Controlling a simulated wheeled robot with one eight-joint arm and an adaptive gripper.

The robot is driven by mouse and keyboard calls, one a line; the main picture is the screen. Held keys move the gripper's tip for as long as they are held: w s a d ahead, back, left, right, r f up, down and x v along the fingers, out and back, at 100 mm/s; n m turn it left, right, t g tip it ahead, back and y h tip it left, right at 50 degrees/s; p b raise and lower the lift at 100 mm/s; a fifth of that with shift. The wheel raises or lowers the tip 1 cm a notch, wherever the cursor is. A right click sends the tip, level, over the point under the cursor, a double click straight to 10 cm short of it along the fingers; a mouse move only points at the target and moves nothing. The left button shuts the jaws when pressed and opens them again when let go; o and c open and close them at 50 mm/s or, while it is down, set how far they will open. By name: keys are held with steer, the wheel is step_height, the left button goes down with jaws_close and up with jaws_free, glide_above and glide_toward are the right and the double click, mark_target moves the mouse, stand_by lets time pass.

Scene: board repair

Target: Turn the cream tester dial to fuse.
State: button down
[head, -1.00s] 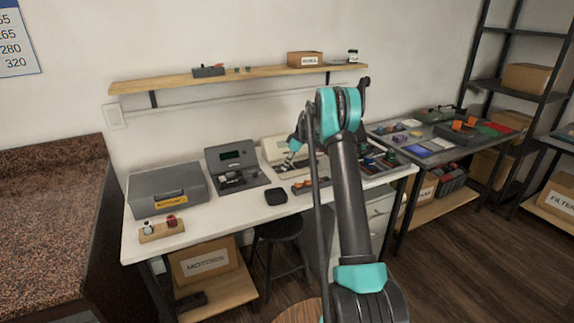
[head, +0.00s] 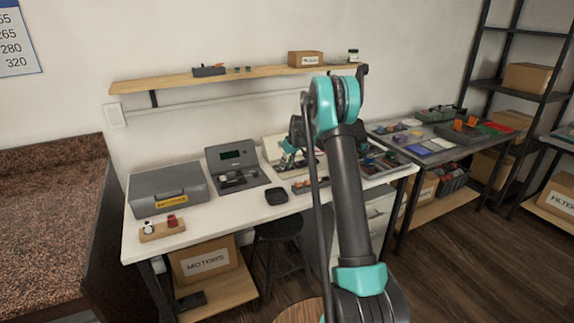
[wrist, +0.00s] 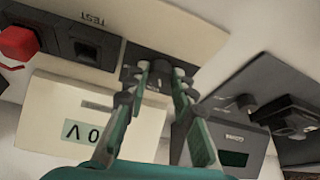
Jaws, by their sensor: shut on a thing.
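The cream tester (wrist: 45,95) fills the left of the wrist view, with a display reading "0 V", a red button and a dark socket by the word TEST. In the head view the tester (head: 271,147) stands on the white bench, partly behind my arm. My gripper (wrist: 160,76) has its teal fingers on either side of a small dark knob, the dial, on the tester's dark panel, and is shut on it. The dial is mostly hidden between the fingertips. I cannot read its setting. The gripper (head: 287,163) also shows small in the head view.
A grey device with a green display (head: 232,155) stands left of the tester, and shows at right in the wrist view. A small black box (head: 276,195) and a tray of orange parts (head: 303,186) lie in front. A wooden shelf (head: 240,77) hangs above.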

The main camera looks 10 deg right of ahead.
steer(key=m, duration=0.1)
steer(key=m+h, duration=0.1)
steer(key=m, duration=0.2)
steer(key=shift+s+a+m+t+h, duration=0.1)
steer(key=shift+a+m+t+h, duration=0.2)
steer(key=shift+h, duration=0.1)
steer(key=m+h, duration=0.1)
steer(key=m, duration=0.2)
steer(key=shift+a+m+h, duration=0.1)
steer(key=shift+m+h, duration=0.2)
steer(key=shift+m, duration=0.1)
steer(key=m, duration=0.2)
steer(key=m+h, duration=0.1)
steer(key=m, duration=0.1)
steer(key=shift+a+g+h, duration=0.15)
steer(key=shift+g+h, duration=0.15)
steer(key=shift+g, duration=0.1)
steer(key=shift+w+m+g+h, duration=0.2)
steer(key=shift+m+g, duration=0.15)
steer(key=shift+m, duration=0.75)
steer(key=shift+w+m+g+h, duration=0.1)
steer(key=shift+m+g+h, duration=0.2)
steer(key=shift+m, duration=0.8)
steer(key=shift+a, duration=0.1)
steer(key=c, duration=1.3)
jaws_free()
steer(key=shift+o, duration=0.2)
